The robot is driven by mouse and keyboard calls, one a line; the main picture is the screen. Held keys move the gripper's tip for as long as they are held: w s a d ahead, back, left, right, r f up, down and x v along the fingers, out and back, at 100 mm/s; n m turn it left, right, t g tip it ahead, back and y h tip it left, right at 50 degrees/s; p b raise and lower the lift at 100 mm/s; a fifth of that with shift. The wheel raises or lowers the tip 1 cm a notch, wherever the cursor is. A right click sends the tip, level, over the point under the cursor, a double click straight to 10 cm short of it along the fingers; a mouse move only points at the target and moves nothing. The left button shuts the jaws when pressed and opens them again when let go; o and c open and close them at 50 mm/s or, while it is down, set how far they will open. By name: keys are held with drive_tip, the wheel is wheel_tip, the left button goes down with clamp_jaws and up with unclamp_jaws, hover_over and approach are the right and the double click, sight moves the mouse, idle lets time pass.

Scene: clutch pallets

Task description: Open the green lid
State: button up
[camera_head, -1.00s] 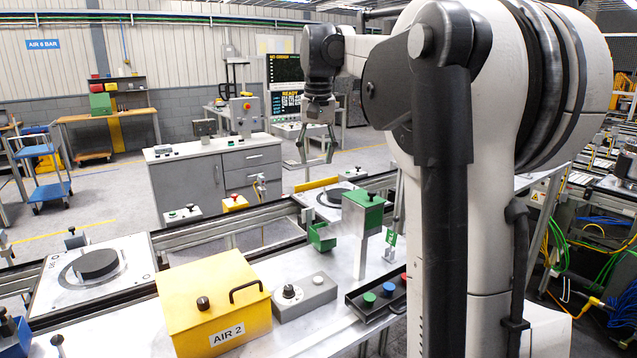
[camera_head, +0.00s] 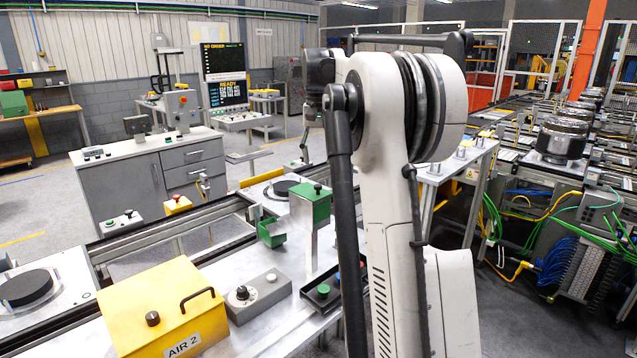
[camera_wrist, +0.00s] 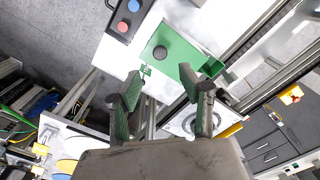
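The green lid (camera_head: 316,192) with a black knob caps a grey box on the metal bench, and it looks closed. In the wrist view the green lid (camera_wrist: 178,48) lies beyond my fingers, its knob toward its left part. My gripper (camera_wrist: 162,88) is open and empty, with its two green-padded fingers wide apart. The right fingertip overlaps the lid's lower edge in the picture; I see no clear contact. In the head view my gripper (camera_head: 305,150) is mostly hidden behind my arm.
A small open green bin (camera_head: 271,236) hangs left of the lid. A yellow AIR 2 box (camera_head: 160,300), a grey knob box (camera_head: 258,297) and a button panel (camera_head: 322,292) stand on the bench. A rail (camera_head: 225,250) runs behind.

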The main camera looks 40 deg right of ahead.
sight(318, 185)
wheel_tip(318, 185, down, 8)
drive_tip(key=shift+f+p, duration=0.2)
drive_tip(key=shift+p, duration=0.25)
clamp_jaws()
